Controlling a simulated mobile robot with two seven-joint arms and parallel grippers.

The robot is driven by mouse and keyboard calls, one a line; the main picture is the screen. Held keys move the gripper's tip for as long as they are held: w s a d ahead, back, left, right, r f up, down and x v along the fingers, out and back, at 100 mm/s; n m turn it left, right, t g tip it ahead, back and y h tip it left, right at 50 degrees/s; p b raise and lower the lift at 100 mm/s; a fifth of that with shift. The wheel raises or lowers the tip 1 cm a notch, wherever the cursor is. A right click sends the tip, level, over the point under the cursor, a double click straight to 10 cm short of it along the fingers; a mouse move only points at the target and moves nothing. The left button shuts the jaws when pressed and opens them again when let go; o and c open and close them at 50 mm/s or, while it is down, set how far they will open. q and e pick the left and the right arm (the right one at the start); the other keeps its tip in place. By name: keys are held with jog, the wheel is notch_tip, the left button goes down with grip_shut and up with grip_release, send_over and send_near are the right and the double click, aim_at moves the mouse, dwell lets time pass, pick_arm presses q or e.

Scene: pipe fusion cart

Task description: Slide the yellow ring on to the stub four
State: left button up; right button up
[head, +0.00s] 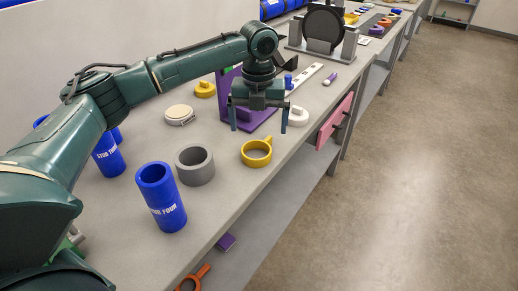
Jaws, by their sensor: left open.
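The yellow ring (255,161) lies flat on the grey bench near its front edge, with a small tab at its upper right. The blue stub four (160,200) stands upright to the left, its white label facing me and its top open. No ring is around it. My left gripper (258,128) is open, with its two fingers pointing down and nothing between them. In the picture it is just above and behind the yellow ring, apart from it. My right gripper is out of view.
A grey ring (194,178) lies between stub four and the yellow ring. Another blue stub (107,156) stands behind, partly hidden by my arm. A round beige disc (179,115), another yellow part (204,91) and a purple bracket (229,91) are farther back.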

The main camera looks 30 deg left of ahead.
pick_arm(q)
jog(key=f, duration=0.7)
jog(key=shift+w+a+f+p, duration=0.1)
jog(key=shift+a+f+p, duration=0.2)
jog(key=shift+a+f, duration=0.1)
jog(key=c, duration=1.1)
